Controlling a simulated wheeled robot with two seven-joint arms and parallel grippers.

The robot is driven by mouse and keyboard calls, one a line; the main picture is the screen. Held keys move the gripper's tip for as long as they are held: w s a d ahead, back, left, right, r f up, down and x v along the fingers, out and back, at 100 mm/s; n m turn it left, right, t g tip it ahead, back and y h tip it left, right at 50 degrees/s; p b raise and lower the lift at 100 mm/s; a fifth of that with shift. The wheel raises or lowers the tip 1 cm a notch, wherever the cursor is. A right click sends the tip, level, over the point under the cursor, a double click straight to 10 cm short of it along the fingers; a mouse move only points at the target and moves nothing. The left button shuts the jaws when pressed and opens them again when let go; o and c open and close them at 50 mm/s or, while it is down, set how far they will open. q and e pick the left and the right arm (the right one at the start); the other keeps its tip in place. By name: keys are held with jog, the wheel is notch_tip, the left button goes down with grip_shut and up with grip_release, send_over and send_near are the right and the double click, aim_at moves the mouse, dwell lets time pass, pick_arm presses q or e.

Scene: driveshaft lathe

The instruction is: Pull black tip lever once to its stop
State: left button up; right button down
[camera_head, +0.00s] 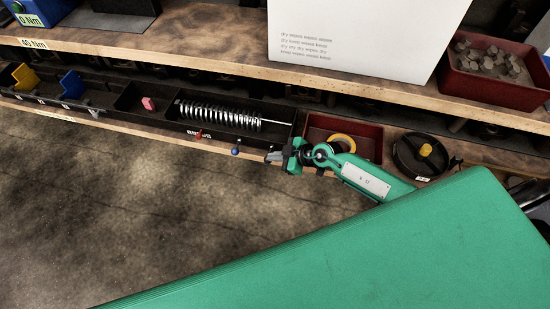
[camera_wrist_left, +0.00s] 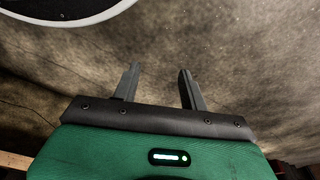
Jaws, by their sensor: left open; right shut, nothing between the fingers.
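A small lever with a red tip (camera_head: 198,134) and one with a blue tip (camera_head: 235,150) stick out from the front edge of the bench's lower shelf. I cannot clearly make out a black-tipped lever; the spot to the right of the blue one is partly covered by my right gripper (camera_head: 273,156). My right gripper is shut, its fingers pointing left at the shelf's front edge; whether it touches a lever cannot be told. My left gripper (camera_wrist_left: 158,86) is open and empty above the floor in the left wrist view; it is not in the head view.
On the lower shelf are a coil spring on a rod (camera_head: 220,115), a pink block (camera_head: 148,104), a red tray (camera_head: 372,140) with a yellow ring (camera_head: 343,140), and a round black dish (camera_head: 406,155). A white panel (camera_head: 350,35) and a red bin of bolts (camera_head: 500,90) stand above.

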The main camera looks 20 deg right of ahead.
pick_arm(q)
jog(key=shift+r, duration=0.3)
pick_arm(e)
jog(key=shift+f, duration=0.15)
pick_arm(q)
jog(key=s+a+f+p, duration=0.1)
jog(key=s+f+p, duration=0.2)
jog(key=f, duration=0.6)
jog(key=shift+s+a+f, duration=0.15)
jog(key=shift+s+a, duration=0.2)
jog(key=shift+s, duration=0.4)
pick_arm(e)
jog(key=shift+s+a+f+n+t+h, duration=0.1)
jog(key=shift+f+n+t+h, duration=0.15)
jog(key=shift+f+n+t, duration=0.5)
jog(key=shift+s+a+f+n+t+h, duration=0.1)
jog(key=shift+s+f+n+t+h, duration=0.2)
jog(key=shift+f, duration=0.8)
jog(key=shift+w+a+f+n+t+h, duration=0.15)
jog(key=shift+f+n+t, duration=0.45)
jog(key=shift+f, duration=0.35)
jog(key=shift+s+d, duration=0.1)
jog(key=shift+s, duration=0.05)
pick_arm(q)
jog(key=shift+w, duration=0.2)
